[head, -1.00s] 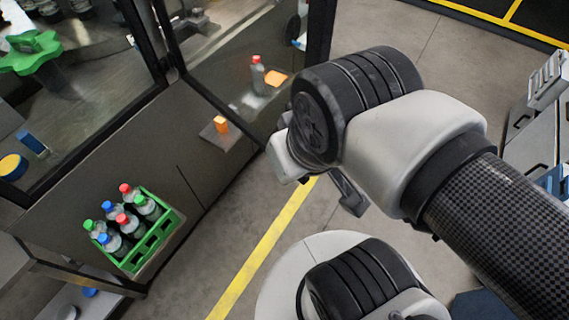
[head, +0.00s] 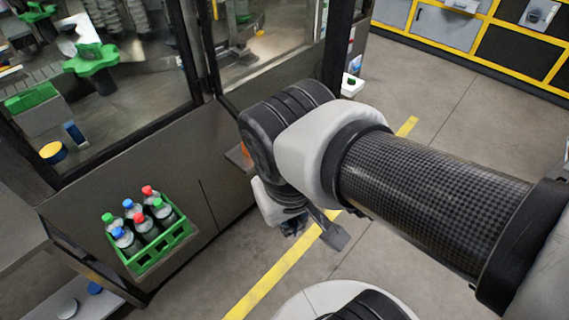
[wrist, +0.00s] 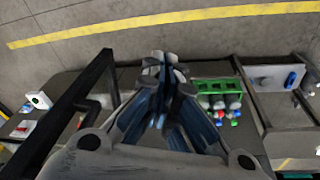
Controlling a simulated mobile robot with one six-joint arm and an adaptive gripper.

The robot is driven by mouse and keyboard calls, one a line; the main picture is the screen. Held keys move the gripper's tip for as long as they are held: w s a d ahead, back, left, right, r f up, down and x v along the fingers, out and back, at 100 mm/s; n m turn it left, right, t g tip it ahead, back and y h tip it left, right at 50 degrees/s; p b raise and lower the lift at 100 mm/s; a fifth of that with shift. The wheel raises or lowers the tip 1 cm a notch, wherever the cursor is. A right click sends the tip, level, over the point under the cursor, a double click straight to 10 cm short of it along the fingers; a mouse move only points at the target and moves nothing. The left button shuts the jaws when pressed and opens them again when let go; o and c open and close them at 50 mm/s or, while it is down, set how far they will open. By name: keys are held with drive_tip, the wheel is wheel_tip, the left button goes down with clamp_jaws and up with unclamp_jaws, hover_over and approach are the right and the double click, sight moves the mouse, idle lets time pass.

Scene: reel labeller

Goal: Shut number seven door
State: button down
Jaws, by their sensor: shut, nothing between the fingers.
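Glazed doors with black frames front the machine in the head view; I can read no number on any of them, so I cannot tell which is number seven. The glazed door nearest my arm (head: 262,62) has its lower part hidden behind my wrist. My gripper (head: 293,228) hangs in front of the machine's grey lower panels, above the yellow floor line, largely hidden by my own wrist. In the wrist view my gripper (wrist: 163,62) is shut and empty. A black door frame with a bar (wrist: 72,108) stands left of the fingers there, apart from them.
A green crate (head: 183,238) of bottles with red, blue and green caps sits on a low shelf at left; the crate also shows in the wrist view (wrist: 212,84). An orange object (head: 244,150) shows beside my wrist. Open floor lies to the right.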

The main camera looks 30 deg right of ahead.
drive_tip(key=w+a+f+n+h+p, duration=0.2)
drive_tip(key=w+a+f+h, duration=0.2)
drive_tip(key=w+f+h, duration=1.05)
drive_tip(key=d+r+h, duration=0.2)
drive_tip(key=d, duration=1.2)
drive_tip(key=shift+s+d+r, duration=0.15)
drive_tip(key=shift+s+r, duration=0.05)
drive_tip(key=shift+b, duration=0.3)
